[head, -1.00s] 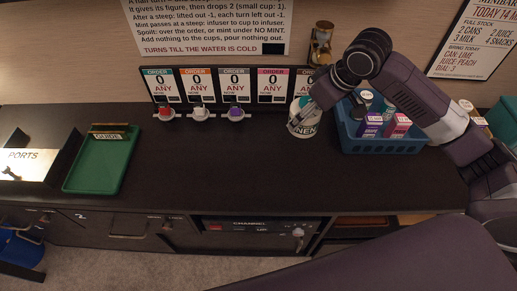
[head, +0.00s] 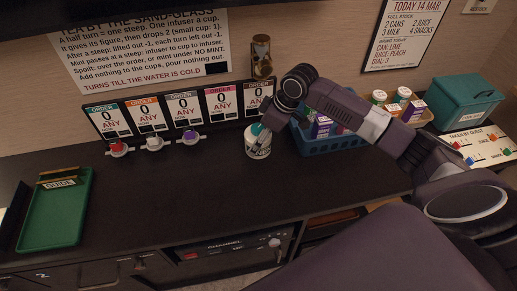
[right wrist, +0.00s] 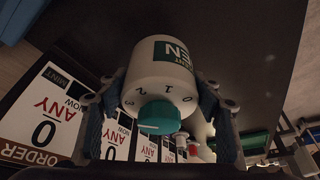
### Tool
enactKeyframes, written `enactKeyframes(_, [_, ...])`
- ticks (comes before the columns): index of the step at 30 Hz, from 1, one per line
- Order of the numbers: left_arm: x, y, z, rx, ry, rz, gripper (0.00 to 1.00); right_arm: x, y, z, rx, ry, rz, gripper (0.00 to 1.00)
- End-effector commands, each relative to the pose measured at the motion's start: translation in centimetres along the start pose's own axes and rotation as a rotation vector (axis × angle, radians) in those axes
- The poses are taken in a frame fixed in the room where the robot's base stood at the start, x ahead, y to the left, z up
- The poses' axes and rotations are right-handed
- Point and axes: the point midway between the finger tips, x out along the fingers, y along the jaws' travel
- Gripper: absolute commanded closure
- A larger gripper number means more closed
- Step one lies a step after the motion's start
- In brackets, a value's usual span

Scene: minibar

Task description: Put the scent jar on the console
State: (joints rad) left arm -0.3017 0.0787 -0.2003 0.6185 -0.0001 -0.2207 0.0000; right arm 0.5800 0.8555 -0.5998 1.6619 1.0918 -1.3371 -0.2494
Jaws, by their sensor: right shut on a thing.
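My right gripper (head: 263,129) is shut on a white round jar (head: 257,145) with a teal knob and a partly readable label. The jar is at the dark console top (head: 190,205), right of the order cards; I cannot tell whether its base touches the surface. In the right wrist view, the jar (right wrist: 163,62) sits between both fingers of the gripper (right wrist: 160,100), with digits around its teal knob. I cannot read a word that names it as the scent jar. My left gripper is not in view.
A blue basket (head: 330,143) with cartons stands close right of the jar. A sand-glass (head: 261,57) is behind. Order cards (head: 184,108) with three coloured knobs stand left. A green tray (head: 52,222) lies far left. The console's middle front is clear.

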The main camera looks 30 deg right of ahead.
Motion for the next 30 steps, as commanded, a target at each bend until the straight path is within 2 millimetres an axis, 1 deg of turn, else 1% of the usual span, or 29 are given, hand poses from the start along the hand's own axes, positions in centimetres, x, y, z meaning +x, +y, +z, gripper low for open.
enactKeyframes(7, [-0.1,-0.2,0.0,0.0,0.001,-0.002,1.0,1.8,0.0,0.7,0.0,0.0,-0.001,0.7])
enactKeyframes(12, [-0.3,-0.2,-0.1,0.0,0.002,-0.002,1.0,4.1,-0.1,1.6,0.001,0.001,-0.002,0.7])
enactKeyframes(14, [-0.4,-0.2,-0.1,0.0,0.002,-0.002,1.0,4.7,0.0,1.9,0.001,0.0,-0.001,0.7])
enactKeyframes(24, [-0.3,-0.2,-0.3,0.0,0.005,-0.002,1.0,5.1,0.0,2.0,0.0,0.002,0.001,0.7])
enactKeyframes(25, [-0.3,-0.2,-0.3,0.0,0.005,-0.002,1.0,5.2,0.0,2.1,0.0,0.001,0.001,0.39])
enactKeyframes(29, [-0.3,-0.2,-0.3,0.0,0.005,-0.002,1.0,5.1,0.0,2.1,-0.001,0.001,0.0,0.24])
enactKeyframes(30, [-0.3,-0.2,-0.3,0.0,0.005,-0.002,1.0,5.1,0.0,2.1,-0.001,0.001,0.0,0.23])
